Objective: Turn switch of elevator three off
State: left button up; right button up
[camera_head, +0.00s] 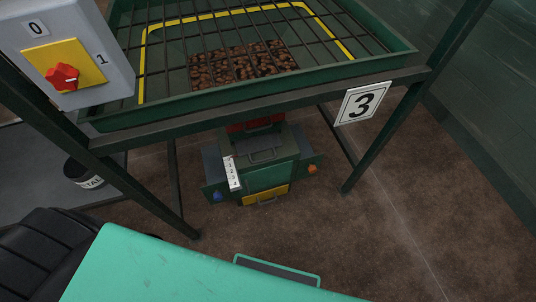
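The switch is a red rotary knob (63,77) on a yellow plate (85,57). It sits on a grey switch box (112,50) at the upper left, with a 0 label (36,28) above and a 1 label (102,59) to the right. I cannot tell for sure which label the knob points to. A white sign with a black 3 (361,103) hangs on the green frame (240,112) of the hopper. Neither of my grippers is in view.
A barred hopper (390,38) holds brown lumps (243,66) under its grate. Below it stands a green machine (267,165) with drawers. A dark bucket (84,174) stands at the left. Frame legs (384,135) rise from the brown floor (400,230). The floor at the right is clear.

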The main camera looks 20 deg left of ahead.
aim_at(63, 76)
jog(key=j+u, duration=0.15)
jog(key=u, duration=1.45)
